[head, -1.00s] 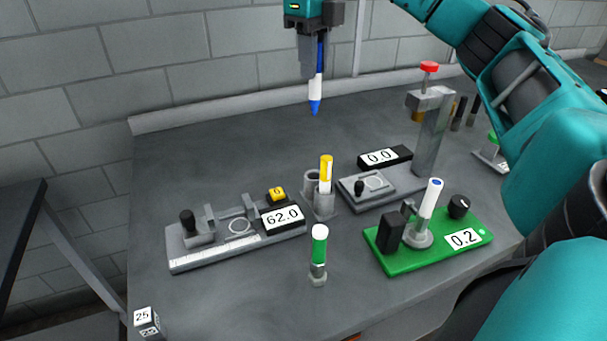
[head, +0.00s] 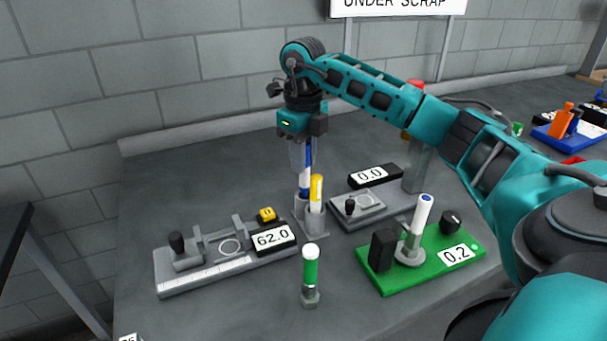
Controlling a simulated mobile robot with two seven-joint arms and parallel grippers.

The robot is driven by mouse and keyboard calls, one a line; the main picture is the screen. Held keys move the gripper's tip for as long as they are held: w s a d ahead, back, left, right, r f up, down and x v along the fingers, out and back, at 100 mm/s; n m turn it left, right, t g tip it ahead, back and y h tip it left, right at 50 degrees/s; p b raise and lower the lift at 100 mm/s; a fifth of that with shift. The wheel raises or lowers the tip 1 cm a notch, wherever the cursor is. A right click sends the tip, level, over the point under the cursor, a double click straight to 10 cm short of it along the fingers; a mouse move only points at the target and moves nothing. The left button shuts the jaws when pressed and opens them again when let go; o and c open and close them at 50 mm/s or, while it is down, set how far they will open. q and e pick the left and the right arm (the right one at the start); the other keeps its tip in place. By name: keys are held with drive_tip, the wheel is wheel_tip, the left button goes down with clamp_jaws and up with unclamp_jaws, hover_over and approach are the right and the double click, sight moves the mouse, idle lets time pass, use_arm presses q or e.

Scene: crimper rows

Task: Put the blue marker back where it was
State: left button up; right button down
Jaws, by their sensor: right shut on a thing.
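My right gripper (head: 302,155) points down, shut on the blue marker (head: 305,185), which is upright with its white part below the fingers. The marker's lower end is at the left tube of the grey two-tube holder (head: 313,228). Its tip is hidden, so I cannot tell how deep it sits. A yellow marker (head: 316,188) stands in the holder's right tube. Another marker, white with a blue end (head: 423,213), stands in the grey socket on the green plate. My left gripper is not in view.
A grey gauge reading 62.0 (head: 272,238) lies left of the holder. A 0.0 device (head: 375,175) is behind right, and the green plate (head: 400,286) reading 0.2 is front right. A green marker (head: 310,268) stands in front. The table's left back is clear.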

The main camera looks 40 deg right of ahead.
hover_over(303, 197)
drive_tip(key=shift+w+d+f, duration=0.1)
drive_tip(key=shift+f, duration=1)
drive_tip(key=shift+w+d+f, duration=0.1)
drive_tip(key=shift+f, duration=0.95)
drive_tip(key=shift+f, duration=0.1)
drive_tip(key=c, duration=1)
unclamp_jaws()
wheel_tip(303, 197, up, 12)
drive_tip(key=shift+r+p, duration=0.1)
drive_tip(key=shift+p, duration=0.25)
drive_tip(key=shift+s, duration=0.1)
